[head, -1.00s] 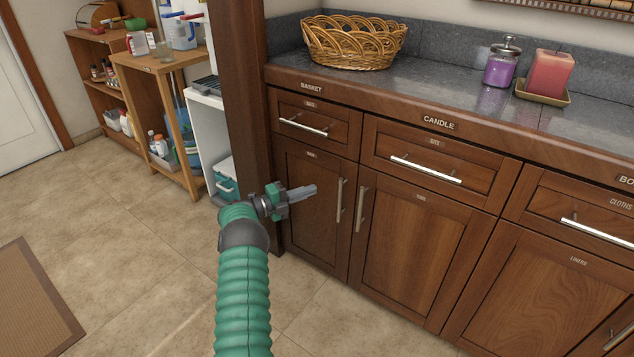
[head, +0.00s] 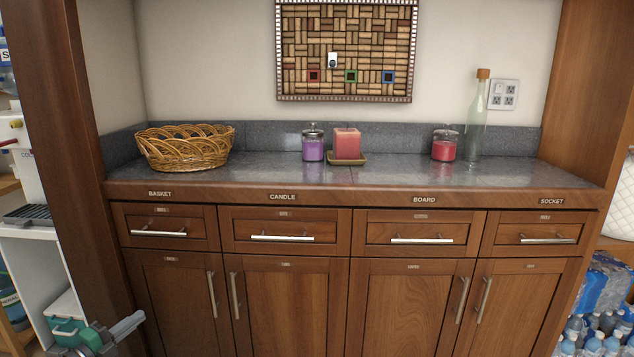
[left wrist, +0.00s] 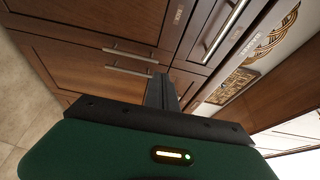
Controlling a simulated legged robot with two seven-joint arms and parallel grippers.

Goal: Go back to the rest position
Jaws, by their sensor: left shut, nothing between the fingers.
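My left gripper (head: 128,325) shows at the lower left of the head view, in front of the left end of the cabinet. Its grey fingers are shut and hold nothing. In the left wrist view the shut fingers (left wrist: 161,92) point toward the cabinet doors and drawers, apart from them as far as I can tell. My right gripper is in neither current view.
The wooden cabinet (head: 285,310) spans the front. Its counter (head: 270,175) bears a wicker basket (head: 185,150), purple candle jar (head: 313,148), square candle (head: 347,144), red candle jar (head: 445,146) and glass bottle (head: 476,120). Bottled water packs (head: 600,300) stand at right.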

